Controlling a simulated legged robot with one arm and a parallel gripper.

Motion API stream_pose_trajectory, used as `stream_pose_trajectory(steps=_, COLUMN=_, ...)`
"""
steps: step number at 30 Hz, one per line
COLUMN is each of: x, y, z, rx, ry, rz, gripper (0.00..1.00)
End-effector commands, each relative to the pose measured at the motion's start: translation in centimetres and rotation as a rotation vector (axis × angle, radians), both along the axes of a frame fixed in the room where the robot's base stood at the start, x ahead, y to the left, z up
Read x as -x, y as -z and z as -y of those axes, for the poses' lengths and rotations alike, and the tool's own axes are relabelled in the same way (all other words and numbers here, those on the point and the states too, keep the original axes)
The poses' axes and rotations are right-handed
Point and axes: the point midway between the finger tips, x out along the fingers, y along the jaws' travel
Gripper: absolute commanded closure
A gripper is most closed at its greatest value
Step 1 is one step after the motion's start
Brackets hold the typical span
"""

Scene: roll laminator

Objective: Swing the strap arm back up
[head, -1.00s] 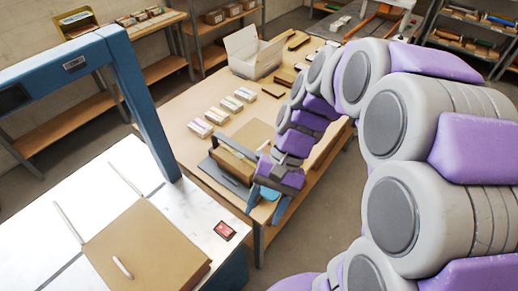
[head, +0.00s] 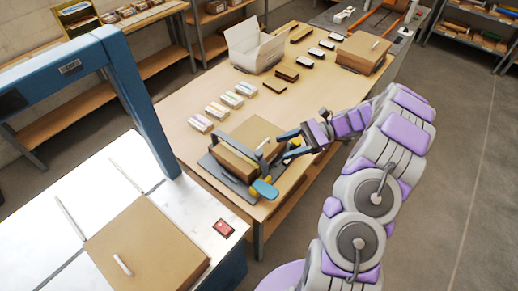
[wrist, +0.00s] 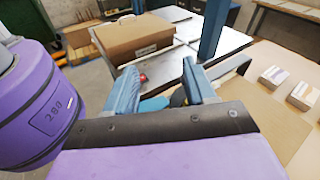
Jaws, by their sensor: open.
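A dark grey bar, which looks like the strap arm (head: 235,148), lies low across a brown carton (head: 262,136) on a grey base plate (head: 228,178). Its near end stands by a blue paddle-like handle (head: 265,188) with yellow parts beside it. My gripper (head: 282,148) is open and empty, just right of the bar's near end, with its fingers pointing left. I cannot tell whether it touches the bar. In the wrist view, my two blue fingers (wrist: 160,88) are spread apart, and a dark and yellow part (wrist: 178,97) shows partly hidden behind the right finger.
A blue arch (head: 130,95) stands over a white machine top (head: 200,205) with a large carton (head: 145,245) and a red switch (head: 223,228). An open white box (head: 255,48) and another carton (head: 363,52) stand farther back.

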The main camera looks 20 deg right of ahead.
Motion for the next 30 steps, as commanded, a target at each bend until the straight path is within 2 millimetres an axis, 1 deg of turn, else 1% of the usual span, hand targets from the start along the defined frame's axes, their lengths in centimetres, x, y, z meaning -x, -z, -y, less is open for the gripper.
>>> stream_pose_trajectory(steps=1, x=-0.4, y=1.2, z=1.5, rx=-0.025, ry=0.041, rz=-0.025, gripper=0.45)
stream_pose_trajectory(steps=6, x=-1.0, y=4.1, z=5.5, rx=-0.105, ry=0.153, rz=-0.09, gripper=0.45)
stream_pose_trajectory(steps=9, x=-1.0, y=5.5, z=7.2, rx=-0.135, ry=0.198, rz=-0.116, gripper=0.45)
stream_pose_trajectory(steps=12, x=-1.0, y=6.3, z=8.1, rx=-0.155, ry=0.227, rz=-0.133, gripper=0.45)
stream_pose_trajectory(steps=17, x=-1.0, y=6.7, z=8.4, rx=-0.163, ry=0.241, rz=-0.14, gripper=0.45)
stream_pose_trajectory(steps=30, x=-1.5, y=6.5, z=6.7, rx=-0.162, ry=0.24, rz=-0.135, gripper=0.45)
